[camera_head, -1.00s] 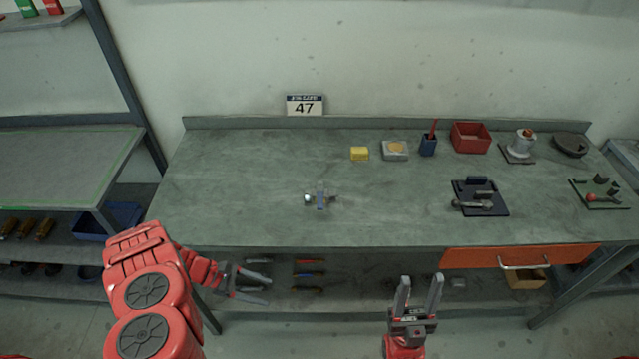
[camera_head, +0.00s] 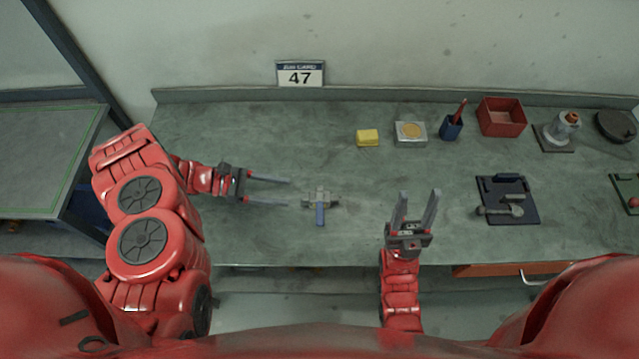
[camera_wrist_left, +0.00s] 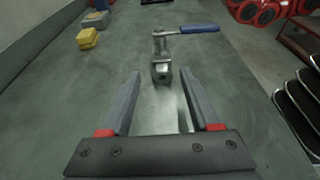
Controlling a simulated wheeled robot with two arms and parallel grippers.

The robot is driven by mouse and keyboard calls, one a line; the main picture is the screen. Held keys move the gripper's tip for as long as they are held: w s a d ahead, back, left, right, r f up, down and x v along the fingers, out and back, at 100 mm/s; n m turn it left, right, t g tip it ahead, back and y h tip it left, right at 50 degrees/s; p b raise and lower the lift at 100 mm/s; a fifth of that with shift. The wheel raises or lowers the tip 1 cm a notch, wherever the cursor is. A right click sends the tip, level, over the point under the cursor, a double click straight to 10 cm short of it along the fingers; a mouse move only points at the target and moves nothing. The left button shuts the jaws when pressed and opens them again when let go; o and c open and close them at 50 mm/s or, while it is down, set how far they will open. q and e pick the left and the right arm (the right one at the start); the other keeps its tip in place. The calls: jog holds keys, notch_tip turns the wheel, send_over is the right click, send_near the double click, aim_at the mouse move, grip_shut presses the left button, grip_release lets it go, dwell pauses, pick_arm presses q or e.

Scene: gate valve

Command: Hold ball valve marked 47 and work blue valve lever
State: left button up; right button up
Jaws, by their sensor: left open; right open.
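The ball valve (camera_head: 310,200) is a small grey metal body lying on the workbench, below the wall sign marked 47 (camera_head: 300,75). Its blue lever (camera_head: 320,214) points toward me in the head view. In the left wrist view the valve body (camera_wrist_left: 161,70) sits ahead of the fingertips, with the blue lever (camera_wrist_left: 199,28) reaching right. My left gripper (camera_head: 290,193) is open and empty, left of the valve and pointing at it, not touching. It also shows in the left wrist view (camera_wrist_left: 158,85). My right gripper (camera_head: 419,194) is open and empty, to the right of the valve.
A dark plate with a fixture (camera_head: 507,200) lies right of my right gripper. The bench around the valve is clear.

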aim_at(312, 197)
pick_arm(q)
jog(key=shift+s+d+f, duration=0.1)
jog(key=shift+d, duration=0.25)
jog(key=x, duration=0.9)
grip_shut()
dwell(0.8)
